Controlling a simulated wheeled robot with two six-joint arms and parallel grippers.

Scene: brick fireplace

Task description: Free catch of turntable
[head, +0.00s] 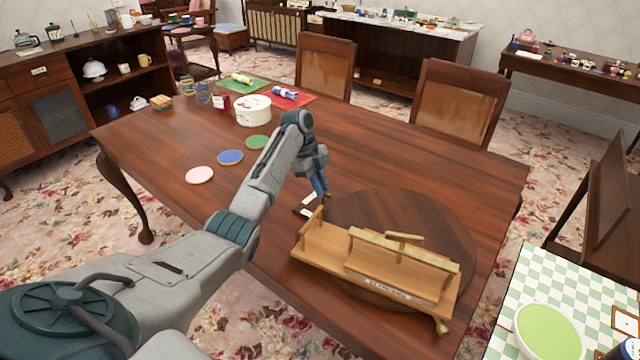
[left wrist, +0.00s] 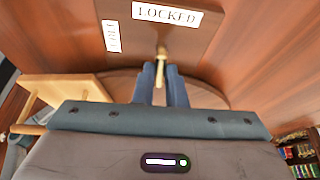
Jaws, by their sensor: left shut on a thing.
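The turntable (head: 445,225) is a round dark wooden disc on the dining table (head: 395,135), toward its near right. A light wooden rack (head: 335,249) stands on it, with a label on its front too small to read. My left gripper (head: 319,193) is at the disc's left edge. In the left wrist view its blue fingers (left wrist: 161,84) are shut on a small pale peg (left wrist: 161,54), the catch. A white LOCKED label (left wrist: 167,14) lies beyond the peg, and a second label (left wrist: 112,36), hard to read, lies left of it. My right gripper is not in view.
Pink (head: 200,175), blue (head: 231,157) and green (head: 257,142) discs lie on the table. A white round box (head: 253,113) stands behind them. Two chairs (head: 455,105) line the far side. A checked cloth with a green bowl (head: 548,333) is at lower right. The table's middle is clear.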

